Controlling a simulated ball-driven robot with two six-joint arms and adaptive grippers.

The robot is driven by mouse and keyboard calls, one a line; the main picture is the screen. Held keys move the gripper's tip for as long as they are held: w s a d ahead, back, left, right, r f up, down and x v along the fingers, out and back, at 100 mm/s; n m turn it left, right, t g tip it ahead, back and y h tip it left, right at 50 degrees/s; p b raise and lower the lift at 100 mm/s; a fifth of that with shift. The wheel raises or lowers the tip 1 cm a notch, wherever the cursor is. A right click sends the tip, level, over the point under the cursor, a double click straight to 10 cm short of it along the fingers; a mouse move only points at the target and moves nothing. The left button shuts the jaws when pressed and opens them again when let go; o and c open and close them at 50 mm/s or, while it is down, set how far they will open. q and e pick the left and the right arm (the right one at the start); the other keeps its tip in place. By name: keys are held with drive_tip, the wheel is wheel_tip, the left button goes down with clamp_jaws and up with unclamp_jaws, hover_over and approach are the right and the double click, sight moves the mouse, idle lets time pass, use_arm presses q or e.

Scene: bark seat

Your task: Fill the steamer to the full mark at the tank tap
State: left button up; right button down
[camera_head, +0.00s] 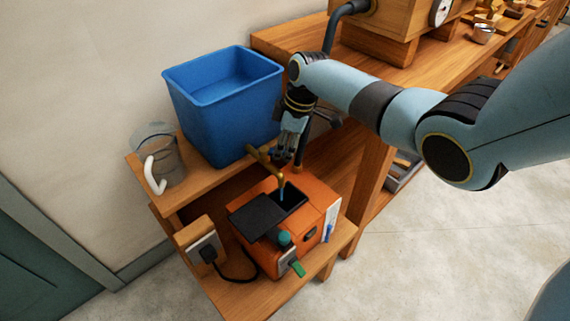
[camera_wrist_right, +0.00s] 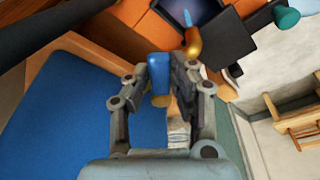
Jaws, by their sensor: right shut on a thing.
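The orange steamer (camera_head: 312,207) sits on the lower shelf with its black lid (camera_head: 256,222) swung open. A white gauge strip (camera_head: 333,218) with blue in its lower part is on its right side; I cannot read the mark. The brass tap (camera_head: 264,160) is under the blue tank (camera_head: 222,115), its spout above the steamer's opening. A thin blue stream (camera_head: 282,192) runs down from it into the opening. My right gripper (camera_head: 287,152) is shut on the tap's blue handle (camera_wrist_right: 158,72), seen between the fingers in the right wrist view. My left gripper is out of view.
A clear jug (camera_head: 157,150) with a white handle stands left of the tank. A plug and socket block (camera_head: 203,243) with a black cord sit left of the steamer. A long wooden bench (camera_head: 460,65) runs to the back right. The floor at right is clear.

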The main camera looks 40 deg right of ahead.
drive_tip(key=a+m+p, duration=0.1)
drive_tip(key=m+p, duration=0.1)
drive_tip(key=a+m+h+p, duration=0.1)
drive_tip(key=m+p, duration=0.1)
drive_tip(key=m, duration=0.1)
drive_tip(key=s+a+m+t+p, duration=0.1)
drive_tip(key=m+p, duration=0.2)
drive_tip(key=shift+a+r+h, duration=0.15)
drive_tip(key=shift+r+h, duration=0.1)
drive_tip(key=shift+h, duration=0.15)
drive_tip(key=shift+s+a+f+m, duration=0.1)
drive_tip(key=shift+f+m, duration=0.05)
drive_tip(key=shift+m, duration=0.55)
drive_tip(key=c, duration=1.2)
unclamp_jaws()
drive_tip(key=shift+s+f, duration=0.1)
drive_tip(key=shift+s, duration=0.1)
drive_tip(key=shift+o, duration=0.2)
wheel_tip(320, 180, up, 8)
drive_tip(key=p, duration=0.8)
